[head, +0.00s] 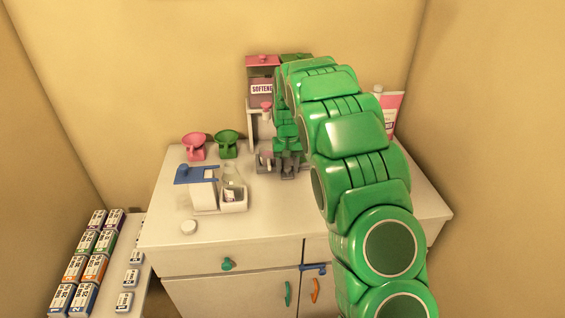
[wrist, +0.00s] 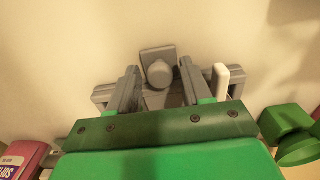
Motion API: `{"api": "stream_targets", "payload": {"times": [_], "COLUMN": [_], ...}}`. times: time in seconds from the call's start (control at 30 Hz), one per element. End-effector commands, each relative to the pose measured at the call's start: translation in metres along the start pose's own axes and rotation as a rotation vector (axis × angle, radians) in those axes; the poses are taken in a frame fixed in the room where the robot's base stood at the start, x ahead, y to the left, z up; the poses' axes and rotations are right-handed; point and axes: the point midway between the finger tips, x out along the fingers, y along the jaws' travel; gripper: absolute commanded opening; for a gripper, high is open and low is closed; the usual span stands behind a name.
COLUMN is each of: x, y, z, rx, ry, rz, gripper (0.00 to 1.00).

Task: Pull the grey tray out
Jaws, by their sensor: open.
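A grey tray front with a round knob (wrist: 160,74) shows in the wrist view, just ahead of my gripper (wrist: 158,72). My gripper is open, with one grey finger on each side of the knob. I cannot tell whether either finger touches it. In the head view my gripper (head: 284,173) is low over the counter, in front of the dispenser with the softener label (head: 262,89). Grey parts (head: 265,161) show beside the fingers there. My arm hides much of the dispenser's right side and the counter behind it.
A pink cup (head: 194,147) and a green cup (head: 227,143) stand left on the white counter (head: 270,222). A white caddy (head: 234,206) and a blue-topped item (head: 195,175) are nearer. A pink-and-white box (head: 391,108) stands behind my arm. The front middle of the counter is clear.

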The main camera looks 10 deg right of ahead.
Motion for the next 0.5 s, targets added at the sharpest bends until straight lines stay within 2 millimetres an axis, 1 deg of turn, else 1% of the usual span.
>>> {"api": "stream_targets", "payload": {"times": [0.03,0.27,0.3,0.5], "x": [0.0000,0.0000,0.0000,-0.0003], "y": [0.0000,0.0000,0.0000,0.0000], "z": [0.0000,0.0000,0.0000,0.0042], "rx": [0.000,0.000,0.000,0.000], "ry": [0.000,0.000,0.000,-0.001], "rz": [0.000,0.000,0.000,0.000], "gripper": [0.44,0.09,0.08,0.07]}}
